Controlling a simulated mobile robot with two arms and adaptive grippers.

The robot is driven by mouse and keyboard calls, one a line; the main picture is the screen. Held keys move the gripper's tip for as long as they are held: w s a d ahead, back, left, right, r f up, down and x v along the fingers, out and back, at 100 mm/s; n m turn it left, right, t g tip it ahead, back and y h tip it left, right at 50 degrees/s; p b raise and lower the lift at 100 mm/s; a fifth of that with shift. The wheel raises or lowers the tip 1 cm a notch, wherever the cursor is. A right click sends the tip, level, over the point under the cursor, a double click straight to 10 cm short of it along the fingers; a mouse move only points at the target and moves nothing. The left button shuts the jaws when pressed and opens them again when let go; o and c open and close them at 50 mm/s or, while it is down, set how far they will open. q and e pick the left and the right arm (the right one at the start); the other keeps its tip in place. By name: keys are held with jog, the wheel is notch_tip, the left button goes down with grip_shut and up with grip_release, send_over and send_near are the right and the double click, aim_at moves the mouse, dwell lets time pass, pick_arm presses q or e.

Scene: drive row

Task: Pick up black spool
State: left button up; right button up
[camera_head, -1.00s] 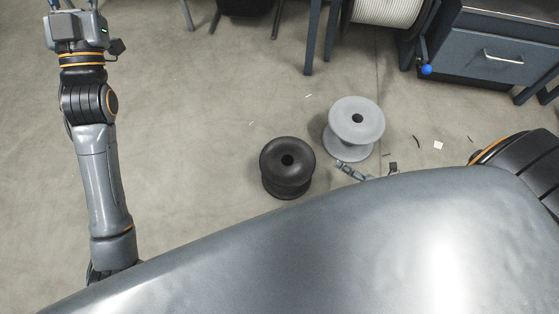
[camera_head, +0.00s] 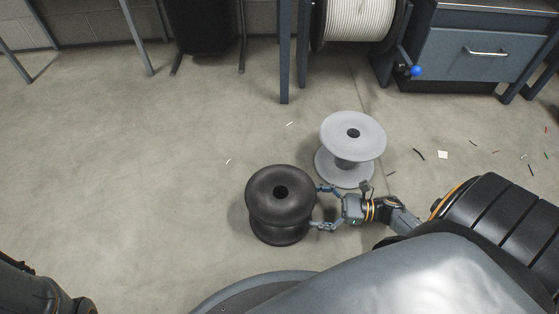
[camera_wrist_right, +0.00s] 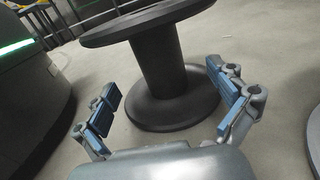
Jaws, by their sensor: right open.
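The black spool (camera_head: 280,203) stands upright on the floor, left of the grey spool, in the head view. In the right wrist view the black spool (camera_wrist_right: 165,68) stands ahead, its narrow core between the lines of the two fingers. My right gripper (camera_head: 322,206) is open at the spool's right side, its fingers pointing left at it. In the wrist view the open fingers (camera_wrist_right: 170,105) with blue pads sit on either side of the lower flange; I cannot tell if they touch it. My left gripper is out of view.
A grey spool (camera_head: 352,148) stands just behind my right gripper. A white cable reel (camera_head: 358,22) on a stand and a drawer cabinet (camera_head: 478,55) are at the back. Small scraps lie at right. The floor at left is clear.

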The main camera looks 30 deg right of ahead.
aim_at(281, 206)
jog(key=x, duration=0.3)
jog(key=shift+w+a, duration=0.25)
jog(key=shift+a, duration=0.05)
jog(key=b+x, duration=0.3)
jog(key=x, duration=0.1)
jog(key=shift+w+a+f, duration=0.1)
jog(key=shift+a, duration=0.35)
jog(key=shift+w+a, duration=0.2)
jog(key=shift+a, duration=0.1)
jog(key=shift+c, duration=0.2)
jog(key=c, duration=1.4)
jog(key=shift+c, duration=1.1)
jog(key=shift+r, duration=0.25)
